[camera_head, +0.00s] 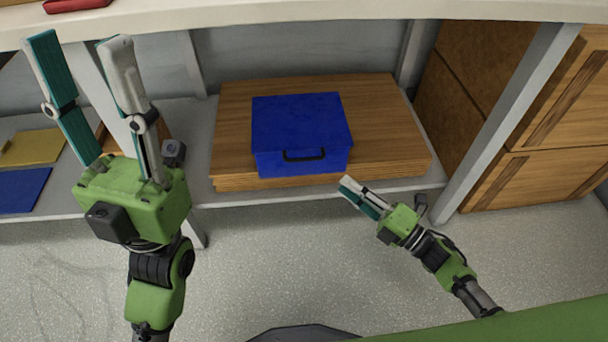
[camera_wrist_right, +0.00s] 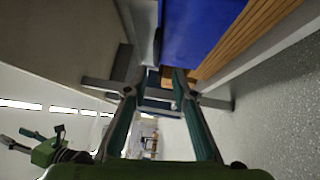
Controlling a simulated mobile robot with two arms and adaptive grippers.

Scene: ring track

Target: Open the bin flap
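The blue bin (camera_head: 300,125) sits on stacked wooden boards on the low shelf. Its top looks closed, and a dark handle (camera_head: 304,155) is on its front face. My right gripper (camera_head: 360,192) is just in front of the boards, right of and below the handle, apart from the bin. In the right wrist view its fingers (camera_wrist_right: 157,88) stand apart with nothing between them, and the blue bin (camera_wrist_right: 198,35) shows beyond them at the top. My left gripper (camera_head: 78,50) is open and empty, raised at the left, away from the bin.
The wooden boards (camera_head: 390,145) lie on the grey shelf (camera_head: 205,185). A pale worktop (camera_head: 300,12) overhangs the back. A grey post (camera_head: 510,110) and wooden drawers (camera_head: 560,130) stand at the right. Yellow (camera_head: 35,147) and blue (camera_head: 22,190) flat pieces lie left. The floor in front is clear.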

